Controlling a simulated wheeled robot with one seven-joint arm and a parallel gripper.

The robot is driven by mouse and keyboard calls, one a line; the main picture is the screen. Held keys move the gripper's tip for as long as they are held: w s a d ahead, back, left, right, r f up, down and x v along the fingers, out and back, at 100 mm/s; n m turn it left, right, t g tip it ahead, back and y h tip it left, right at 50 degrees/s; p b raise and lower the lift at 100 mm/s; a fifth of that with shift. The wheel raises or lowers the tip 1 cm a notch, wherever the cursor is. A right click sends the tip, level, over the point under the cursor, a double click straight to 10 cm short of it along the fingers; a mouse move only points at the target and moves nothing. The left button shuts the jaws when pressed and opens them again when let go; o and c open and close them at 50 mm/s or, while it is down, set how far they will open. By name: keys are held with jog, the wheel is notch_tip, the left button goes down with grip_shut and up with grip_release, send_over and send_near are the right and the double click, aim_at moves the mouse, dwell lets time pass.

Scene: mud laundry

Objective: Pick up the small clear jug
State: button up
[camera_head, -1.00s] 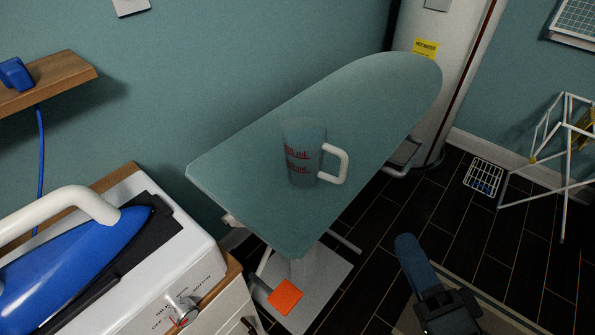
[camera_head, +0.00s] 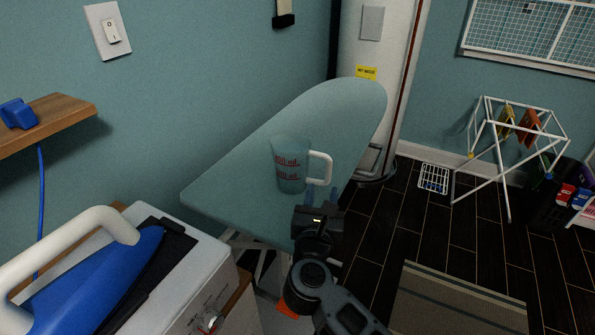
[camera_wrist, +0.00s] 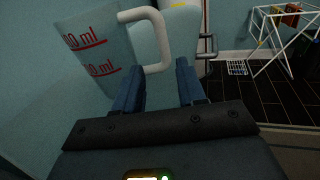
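The small clear jug (camera_head: 289,167) stands upright on the teal ironing board (camera_head: 235,172). It has red ml markings and a white handle on its right side. My gripper (camera_head: 322,194) is just in front and to the right of the jug, near the handle, over the board's near edge. In the wrist view my gripper (camera_wrist: 158,82) has its two blue fingers apart with nothing between them. There the jug (camera_wrist: 95,50) is at the upper left, and its white handle (camera_wrist: 155,40) is beyond the fingers. Whether a finger touches the handle cannot be told.
A blue iron (camera_head: 85,275) sits on a white unit (camera_head: 190,290) at the lower left. A wooden shelf (camera_head: 50,125) is on the left wall. A white drying rack (camera_head: 510,150) stands at the right. The dark floor (camera_head: 450,230) between has a striped rug (camera_head: 455,305).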

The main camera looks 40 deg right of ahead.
aim_at(327, 177)
jog(key=p+x, duration=0.1)
jog(key=x, duration=0.5)
jog(key=shift+d+r+p, duration=0.15)
jog(key=shift+d+p, duration=0.2)
jog(key=shift+d, duration=0.15)
grip_shut()
dwell(1.0)
